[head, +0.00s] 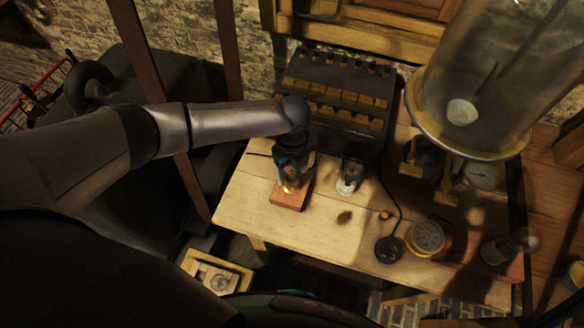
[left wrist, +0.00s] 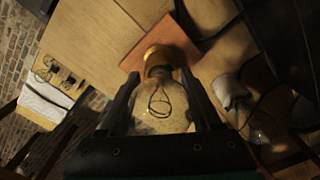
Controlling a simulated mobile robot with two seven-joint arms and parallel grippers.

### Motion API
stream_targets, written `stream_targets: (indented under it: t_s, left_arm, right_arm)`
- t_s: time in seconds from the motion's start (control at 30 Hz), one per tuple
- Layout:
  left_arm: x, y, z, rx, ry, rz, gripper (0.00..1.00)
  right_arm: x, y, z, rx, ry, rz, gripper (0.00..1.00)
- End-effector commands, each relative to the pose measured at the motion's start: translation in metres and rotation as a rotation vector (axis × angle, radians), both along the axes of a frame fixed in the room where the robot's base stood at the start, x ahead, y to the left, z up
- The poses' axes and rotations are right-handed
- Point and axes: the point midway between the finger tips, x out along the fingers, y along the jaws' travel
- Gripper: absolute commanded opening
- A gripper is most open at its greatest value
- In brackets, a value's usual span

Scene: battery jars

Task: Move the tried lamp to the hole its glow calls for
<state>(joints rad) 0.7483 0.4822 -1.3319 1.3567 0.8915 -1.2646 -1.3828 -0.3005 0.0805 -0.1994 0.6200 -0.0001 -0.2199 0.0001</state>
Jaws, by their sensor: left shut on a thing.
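My left gripper (head: 292,180) is shut on a glass lamp (left wrist: 160,105), with a finger on each side of the bulb. The bulb's filament loop looks dark in the left wrist view. Its brass base (left wrist: 158,60) is at a reddish-brown block (head: 287,202) on the bench; I cannot tell whether it is seated in it. The block also shows in the left wrist view (left wrist: 148,40). A second clear lamp (head: 349,176) stands just to the right in the head view. No hole for the lamp can be made out clearly. My right gripper is not in view.
A dark rack (head: 340,95) with rows of wooden pieces stands behind the block. A large glass jar (head: 490,70), a brass-rimmed dial (head: 427,237) and a black disc with a cable (head: 389,249) are to the right. The bench front (head: 260,215) is bare.

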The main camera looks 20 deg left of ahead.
Motion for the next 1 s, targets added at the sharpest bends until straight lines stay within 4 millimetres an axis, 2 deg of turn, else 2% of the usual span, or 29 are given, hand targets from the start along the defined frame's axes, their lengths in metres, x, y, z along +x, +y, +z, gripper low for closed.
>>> stream_targets:
  t_s: [0.53,1.0]
  left_arm:
    - [0.0,-0.001,0.002,-0.001,0.001,0.409,0.0]
    - [0.0,-0.001,0.001,0.0,0.001,0.479,0.0]
  right_arm:
    - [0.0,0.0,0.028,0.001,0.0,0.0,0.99]
    - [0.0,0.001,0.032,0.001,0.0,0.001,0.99]
